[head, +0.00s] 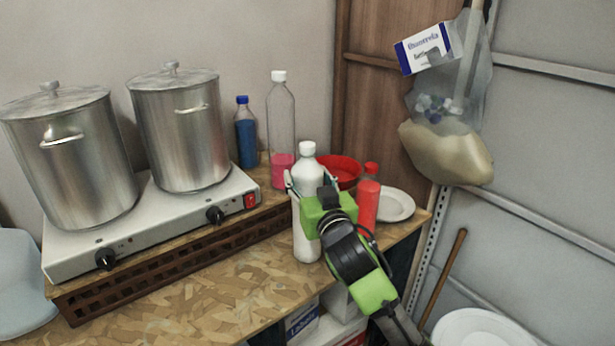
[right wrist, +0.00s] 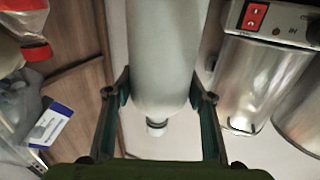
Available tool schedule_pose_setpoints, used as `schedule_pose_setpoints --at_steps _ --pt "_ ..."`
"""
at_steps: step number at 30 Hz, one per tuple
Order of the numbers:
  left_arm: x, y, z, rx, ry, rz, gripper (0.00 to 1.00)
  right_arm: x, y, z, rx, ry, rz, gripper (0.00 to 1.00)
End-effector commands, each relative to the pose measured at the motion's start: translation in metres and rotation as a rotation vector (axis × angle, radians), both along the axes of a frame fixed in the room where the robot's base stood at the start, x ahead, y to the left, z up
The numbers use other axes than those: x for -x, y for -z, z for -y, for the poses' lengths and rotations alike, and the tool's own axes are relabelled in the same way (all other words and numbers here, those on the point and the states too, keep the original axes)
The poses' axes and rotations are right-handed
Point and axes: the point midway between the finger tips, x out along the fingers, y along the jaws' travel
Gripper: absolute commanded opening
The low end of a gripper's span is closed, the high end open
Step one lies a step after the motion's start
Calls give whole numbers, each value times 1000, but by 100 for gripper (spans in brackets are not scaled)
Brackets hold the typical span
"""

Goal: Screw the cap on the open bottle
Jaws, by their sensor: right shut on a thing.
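A white bottle (head: 306,235) with a white cap (head: 307,148) on its top stands upright at the front right of the wooden bench. My right gripper (head: 310,187) is shut around the upper body of this bottle, one finger on each side. In the right wrist view the white bottle (right wrist: 160,50) fills the space between the fingers, and its white cap (right wrist: 157,127) shows at the neck. Whether that cap is fully tight cannot be told. No loose cap and no uncapped bottle is visible. My left gripper is not in view.
A clear bottle with pink liquid (head: 281,130), a blue bottle (head: 246,135), a red bottle (head: 368,200), a red bowl (head: 345,168) and a white plate (head: 398,205) stand close by. Two steel pots (head: 180,130) sit on a hot plate (head: 150,235). The bench front is clear.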

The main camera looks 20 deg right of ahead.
Motion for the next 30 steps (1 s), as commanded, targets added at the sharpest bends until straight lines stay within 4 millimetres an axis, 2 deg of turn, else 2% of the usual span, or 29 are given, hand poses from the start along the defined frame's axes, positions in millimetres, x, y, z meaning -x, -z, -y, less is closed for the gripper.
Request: schedule_pose_setpoints --at_steps 1,5,6,8,20,25,30 --pt "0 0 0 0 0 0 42 0 -5 0 0 -1 11 0" --pt "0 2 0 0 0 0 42 0 -2 0 0 -1 10 0" --pt "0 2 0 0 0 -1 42 0 3 0 0 0 0 52" --pt "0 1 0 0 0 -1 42 0 2 0 0 0 0 66" --pt "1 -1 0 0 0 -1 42 0 -2 0 1 0 1 66" --pt "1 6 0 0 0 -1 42 19 2 -1 0 -1 1 66" --pt "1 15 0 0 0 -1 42 52 3 -2 -1 -2 1 66"
